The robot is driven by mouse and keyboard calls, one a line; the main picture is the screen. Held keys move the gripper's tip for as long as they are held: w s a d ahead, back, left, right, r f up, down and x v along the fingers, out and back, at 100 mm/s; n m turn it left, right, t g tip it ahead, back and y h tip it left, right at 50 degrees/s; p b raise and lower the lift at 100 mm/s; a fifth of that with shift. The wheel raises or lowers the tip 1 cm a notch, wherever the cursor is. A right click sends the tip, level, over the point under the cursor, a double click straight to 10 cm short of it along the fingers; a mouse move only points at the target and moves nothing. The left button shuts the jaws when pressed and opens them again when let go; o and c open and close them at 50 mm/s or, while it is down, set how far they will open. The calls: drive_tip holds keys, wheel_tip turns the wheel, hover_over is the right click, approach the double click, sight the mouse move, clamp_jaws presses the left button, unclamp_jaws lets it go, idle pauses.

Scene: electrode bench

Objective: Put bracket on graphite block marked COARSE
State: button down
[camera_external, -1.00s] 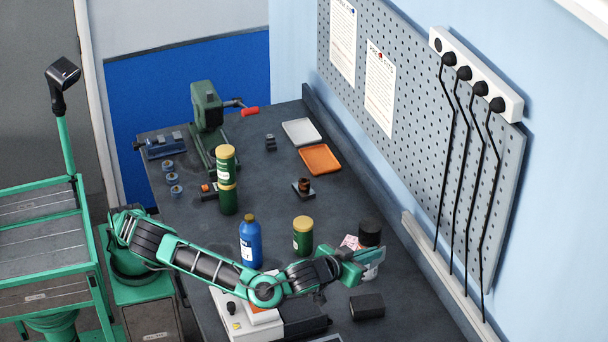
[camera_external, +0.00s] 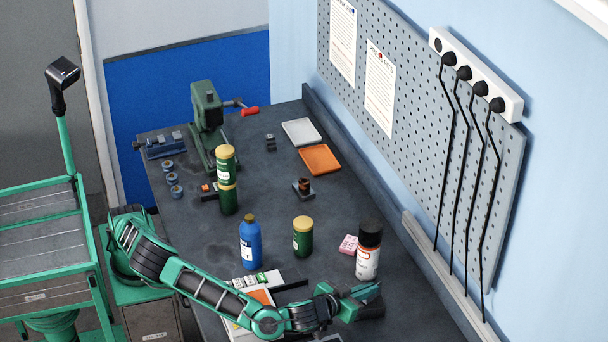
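My gripper (camera_external: 368,292) is low over the front right of the bench, pointing right. Its fingers are small and seen from the side, so I cannot tell whether they are apart or closed. A dark block (camera_external: 374,311), which looks like graphite, lies at or just under the fingers and is partly hidden by them. No COARSE mark is readable on it. I cannot tell whether the gripper touches it. A small dark stepped piece (camera_external: 270,142), perhaps the bracket, stands at the back of the bench. I cannot make out a bracket in the gripper.
A black-capped spray can (camera_external: 368,250) and a pink packet (camera_external: 348,244) stand just behind my gripper. A green jar (camera_external: 303,237) and a blue bottle (camera_external: 250,243) stand left of them. An orange tray (camera_external: 320,159) lies farther back. The bench middle is mostly clear.

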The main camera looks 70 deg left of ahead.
drive_tip(key=shift+f, duration=1.05)
drive_tip(key=shift+f, duration=0.1)
drive_tip(key=c, duration=2)
unclamp_jaws()
drive_tip(key=shift+c, duration=0.2)
drive_tip(key=v, duration=1.2)
